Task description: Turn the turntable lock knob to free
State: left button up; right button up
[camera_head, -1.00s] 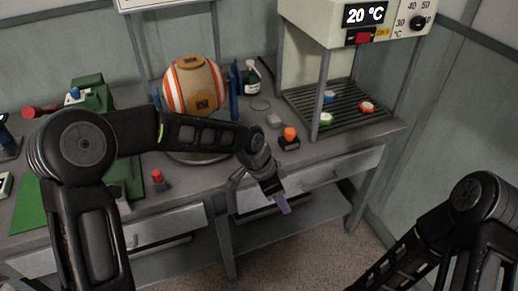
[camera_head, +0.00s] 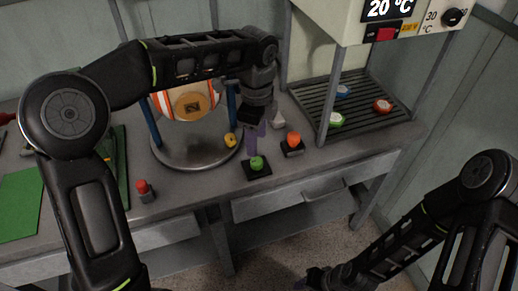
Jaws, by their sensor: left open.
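The round grey turntable (camera_head: 190,158) stands on the workbench, carrying an orange-and-white striped ball (camera_head: 180,105) between blue posts. My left arm hides the ball's upper part. A small yellow knob (camera_head: 231,140) sits at the turntable's right rim; I cannot read its setting. My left gripper (camera_head: 254,138) points down just right of the yellow knob, apart from it. Its purple fingers are open, with nothing seen between them. My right gripper (camera_head: 322,278) is low at the bottom edge, dark and partly cut off; its jaws are unclear.
A green button (camera_head: 257,163) on a black base stands just in front of my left gripper. An orange button (camera_head: 294,140) is to its right, a red button (camera_head: 142,187) to the left. A slatted rack (camera_head: 350,92) with coloured discs stands at the right.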

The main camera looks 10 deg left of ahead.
aim_at(257, 161)
pick_arm(q)
jog(key=shift+s, duration=0.15)
jog(key=shift+f, duration=3.9)
grip_shut()
